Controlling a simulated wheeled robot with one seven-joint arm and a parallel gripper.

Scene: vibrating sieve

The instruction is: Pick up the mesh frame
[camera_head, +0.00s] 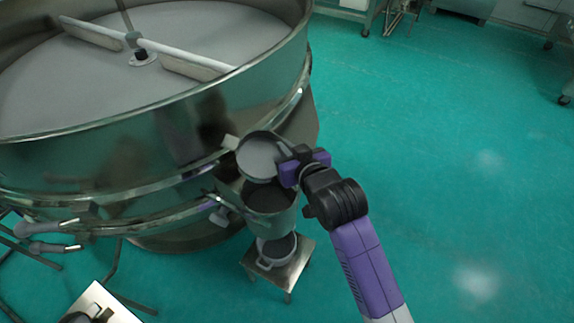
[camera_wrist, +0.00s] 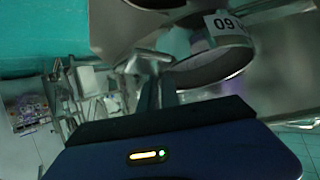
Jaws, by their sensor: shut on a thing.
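The mesh frame (camera_head: 262,157) is a round, dark-rimmed disc with a pale grey mesh face. In the head view it is tilted, beside the lower wall of the big steel vibrating sieve (camera_head: 120,165). My gripper (camera_head: 285,166) is shut on its right edge. The frame is above a round, dark-mouthed steel vessel (camera_head: 270,212) at the sieve's side; I cannot tell whether they touch. My fingertips and the exact grip are unclear there.
A small steel stool (camera_head: 285,272) with a pot (camera_head: 277,247) on it stands below the vessel. A steel plate (camera_head: 103,303) is at the lower left. The green floor (camera_head: 460,150) to the right is open, with steel furniture (camera_head: 355,12) at the back.

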